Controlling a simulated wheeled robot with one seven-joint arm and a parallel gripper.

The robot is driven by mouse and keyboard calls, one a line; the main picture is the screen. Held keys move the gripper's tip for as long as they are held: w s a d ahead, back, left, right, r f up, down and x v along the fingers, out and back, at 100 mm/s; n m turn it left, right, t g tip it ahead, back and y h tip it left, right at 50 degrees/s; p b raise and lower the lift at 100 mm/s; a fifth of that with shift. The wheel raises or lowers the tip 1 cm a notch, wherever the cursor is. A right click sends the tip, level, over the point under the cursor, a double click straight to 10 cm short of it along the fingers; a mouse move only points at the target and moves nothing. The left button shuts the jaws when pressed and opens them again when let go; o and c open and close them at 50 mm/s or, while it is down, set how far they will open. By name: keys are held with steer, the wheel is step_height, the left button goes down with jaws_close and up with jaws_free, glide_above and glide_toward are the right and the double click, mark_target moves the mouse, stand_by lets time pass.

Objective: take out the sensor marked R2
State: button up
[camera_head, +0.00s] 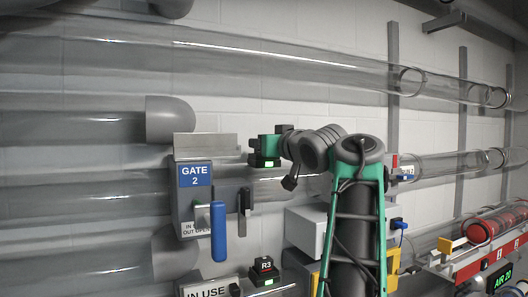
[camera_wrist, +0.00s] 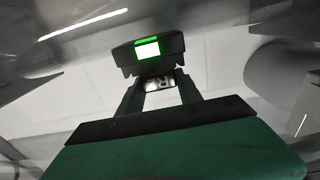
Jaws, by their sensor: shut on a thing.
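The sensor marked R2 (camera_wrist: 158,86) shows between my fingers in the wrist view, its pale label upside down and partly hidden. Just beyond it is a dark holder (camera_wrist: 150,50) with a lit green window. In the head view the holder (camera_head: 264,162) sits on the clear tube right of the Gate 2 box, with my green gripper (camera_head: 262,152) right above it. My gripper (camera_wrist: 159,80) is shut on the sensor. The sensor is against or very close to the holder; I cannot tell whether it is fully seated.
The Gate 2 box (camera_head: 194,178) with a blue handle (camera_head: 218,232) stands left of my gripper. A similar sensor marked R3 (camera_head: 264,266) is below. Clear tubes (camera_head: 250,60) run across above. A rack of red carriers (camera_head: 490,226) is at the right.

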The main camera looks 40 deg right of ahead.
jaws_close()
steer(key=shift+r, duration=0.1)
